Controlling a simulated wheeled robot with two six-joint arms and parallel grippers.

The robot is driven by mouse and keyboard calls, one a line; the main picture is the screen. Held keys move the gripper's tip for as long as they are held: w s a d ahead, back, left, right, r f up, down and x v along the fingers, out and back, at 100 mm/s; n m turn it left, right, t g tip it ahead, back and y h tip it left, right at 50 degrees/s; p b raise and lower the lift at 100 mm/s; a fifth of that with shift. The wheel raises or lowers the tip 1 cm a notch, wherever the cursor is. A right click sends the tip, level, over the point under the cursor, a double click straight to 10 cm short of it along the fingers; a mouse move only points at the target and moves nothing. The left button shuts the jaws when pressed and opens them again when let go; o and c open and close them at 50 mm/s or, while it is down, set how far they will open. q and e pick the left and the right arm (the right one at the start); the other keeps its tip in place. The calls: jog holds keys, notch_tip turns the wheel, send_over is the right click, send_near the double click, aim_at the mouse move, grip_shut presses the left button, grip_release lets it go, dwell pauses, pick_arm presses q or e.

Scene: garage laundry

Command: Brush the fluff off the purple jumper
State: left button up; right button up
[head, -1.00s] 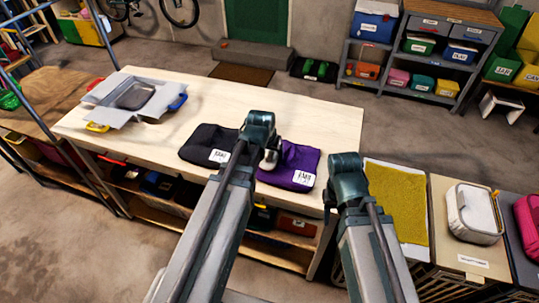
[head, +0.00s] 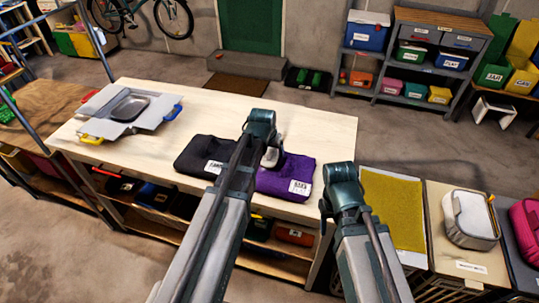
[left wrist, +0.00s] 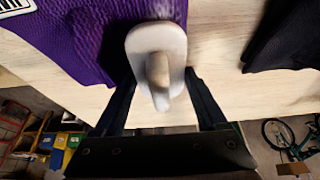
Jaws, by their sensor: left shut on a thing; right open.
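The purple jumper (head: 285,172) lies folded on the pale wooden table, with a white label at its lower right. It also fills the upper left of the left wrist view (left wrist: 60,45). My left gripper (left wrist: 160,80) is shut on a whitish oval brush (left wrist: 155,45) with a tan, knobbed handle. In the head view the brush (head: 270,157) is at the jumper's left edge, partly hidden by my gripper. I cannot tell whether it touches the cloth. No fluff is clearly visible. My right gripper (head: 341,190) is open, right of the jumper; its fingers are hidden.
A black folded garment (head: 200,156) lies just left of the jumper. A grey tray-like container (head: 125,112) with coloured handles stands at the table's far left. Bins with a yellow mat (head: 392,208) and a pale case (head: 470,218) stand right. The table's back is clear.

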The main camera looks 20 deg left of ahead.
pick_arm(q)
jog(key=shift+w, duration=0.2)
jog(key=shift+w+r, duration=0.1)
jog(key=shift+w, duration=1.7)
jog(key=shift+s, duration=0.1)
jog(key=shift+s, duration=1.9)
